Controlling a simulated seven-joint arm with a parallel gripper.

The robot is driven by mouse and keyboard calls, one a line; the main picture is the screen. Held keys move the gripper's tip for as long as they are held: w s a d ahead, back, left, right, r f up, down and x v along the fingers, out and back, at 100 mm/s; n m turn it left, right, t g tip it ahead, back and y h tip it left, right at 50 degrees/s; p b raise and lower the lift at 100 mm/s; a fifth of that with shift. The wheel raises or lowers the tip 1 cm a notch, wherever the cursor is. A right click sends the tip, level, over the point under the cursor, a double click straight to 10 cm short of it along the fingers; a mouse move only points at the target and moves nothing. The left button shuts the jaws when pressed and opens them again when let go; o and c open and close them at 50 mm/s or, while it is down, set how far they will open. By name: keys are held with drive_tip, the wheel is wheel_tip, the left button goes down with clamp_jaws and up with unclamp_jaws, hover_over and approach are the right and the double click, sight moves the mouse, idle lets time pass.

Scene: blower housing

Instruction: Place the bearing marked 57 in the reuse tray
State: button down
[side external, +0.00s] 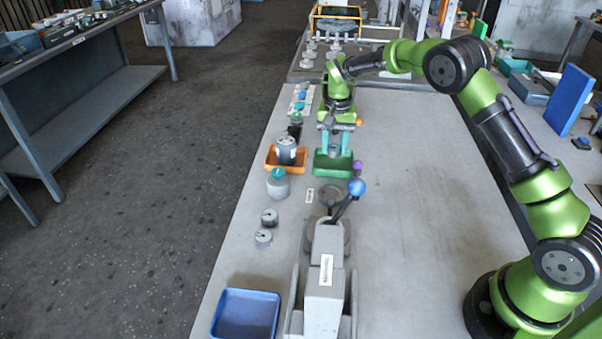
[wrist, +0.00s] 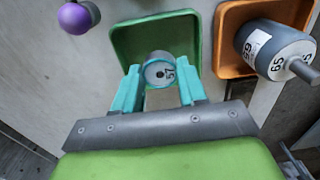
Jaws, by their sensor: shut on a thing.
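The green tray (wrist: 123,42) lies under the bearing in the wrist view. In the side view my gripper (side external: 335,148) points down over the green tray (side external: 320,167), with the bearing between the fingers. I cannot tell whether the bearing touches the tray floor. No tray label reading reuse is legible.
An orange tray (side external: 271,160) beside the green one holds a grey motor-like cylinder (side external: 287,148) marked 65. A purple ball knob (side external: 357,165) and a blue-knobbed lever (side external: 356,188) stand close by. Small grey cylinders (side external: 269,216) and a blue tray (side external: 245,315) are nearer. The bench's right side is clear.

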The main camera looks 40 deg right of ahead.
sight(334, 148)
drive_tip(key=shift+f, duration=1.8)
drive_tip(key=shift+f, duration=0.1)
drive_tip(key=c, duration=0.6)
unclamp_jaws()
